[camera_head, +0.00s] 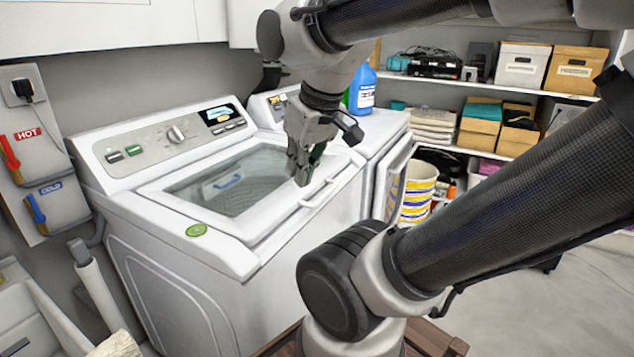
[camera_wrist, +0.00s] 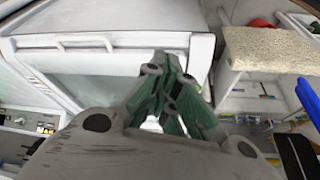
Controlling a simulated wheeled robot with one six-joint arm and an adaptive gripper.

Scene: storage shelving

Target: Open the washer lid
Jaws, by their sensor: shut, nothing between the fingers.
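The white washer (camera_head: 190,290) stands at the left with its glass-topped lid (camera_head: 230,182) lying closed. The lid has a white bar handle (camera_head: 318,195) at its front edge. My gripper (camera_head: 300,178) is shut and empty, over the lid's front right part in the head view, near the handle. In the wrist view my gripper (camera_wrist: 162,65) has its green-padded fingers together. There the lid (camera_wrist: 110,62) and its handle (camera_wrist: 62,43) lie to the left of the fingers. I cannot tell whether the fingertips touch the lid.
A second white machine (camera_head: 372,130) stands right beside the washer, with a blue bottle (camera_head: 362,90) on top. Shelves (camera_head: 470,85) with boxes stand at the back right. A striped bucket (camera_head: 418,190) is by the machine. White cabinets (camera_head: 110,25) hang above. Floor is open at right.

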